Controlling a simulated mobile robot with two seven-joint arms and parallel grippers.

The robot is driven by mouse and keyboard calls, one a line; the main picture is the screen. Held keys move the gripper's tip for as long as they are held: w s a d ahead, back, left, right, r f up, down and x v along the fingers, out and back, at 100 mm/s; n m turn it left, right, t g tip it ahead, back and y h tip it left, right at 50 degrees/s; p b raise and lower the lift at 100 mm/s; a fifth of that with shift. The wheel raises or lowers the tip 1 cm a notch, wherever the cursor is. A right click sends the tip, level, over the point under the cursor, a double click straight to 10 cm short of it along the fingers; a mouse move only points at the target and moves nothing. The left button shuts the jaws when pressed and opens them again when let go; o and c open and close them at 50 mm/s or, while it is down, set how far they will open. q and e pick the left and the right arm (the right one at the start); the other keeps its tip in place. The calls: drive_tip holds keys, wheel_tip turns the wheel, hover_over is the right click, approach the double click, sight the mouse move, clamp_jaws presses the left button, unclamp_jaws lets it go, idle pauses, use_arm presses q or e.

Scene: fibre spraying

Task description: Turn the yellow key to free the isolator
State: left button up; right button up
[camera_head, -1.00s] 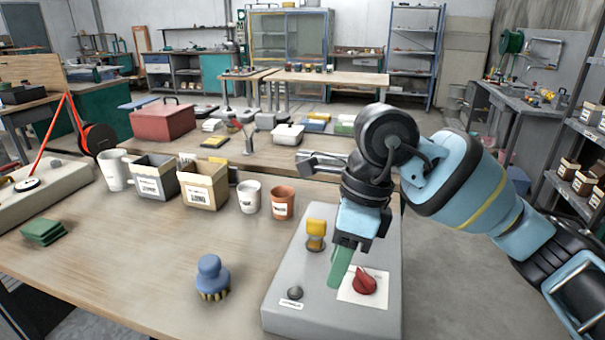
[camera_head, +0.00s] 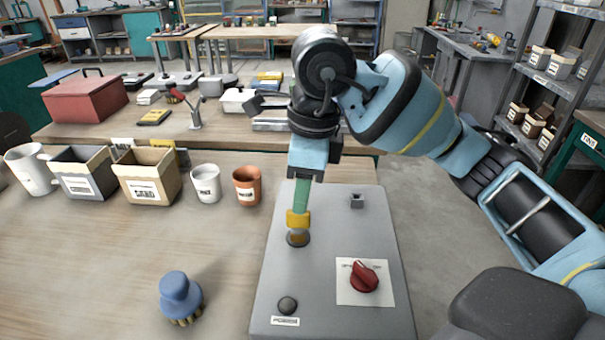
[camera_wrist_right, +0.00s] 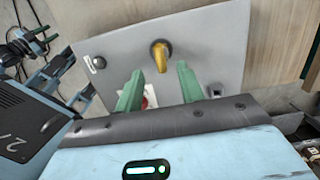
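The yellow key (camera_head: 298,220) stands in a round lock on the grey control box (camera_head: 372,225). The isolator, a red rotary knob (camera_head: 364,277) on a white plate, sits to the right of it and nearer me. My right gripper (camera_head: 300,207) is over the key, its green fingers pointing down. In the wrist view my right gripper (camera_wrist_right: 159,70) is open, with the yellow key (camera_wrist_right: 160,56) in line with the gap between the fingertips. I cannot tell whether a finger touches it. The knob is mostly hidden there behind one finger. My left gripper is not seen.
A black button (camera_head: 287,305) and a small square socket (camera_head: 357,200) are also on the box. A blue-handled brush (camera_head: 180,295) stands left on the wooden table. Cups and two cartons (camera_head: 147,178) line its far side. The table is clear between brush and cups.

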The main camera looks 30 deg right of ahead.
sight(298, 224)
drive_tip(key=shift+w+a+f, duration=0.15)
drive_tip(key=shift+f, duration=1.25)
drive_tip(key=shift+w+a+f, duration=0.1)
drive_tip(key=shift+f, duration=1.25)
clamp_jaws()
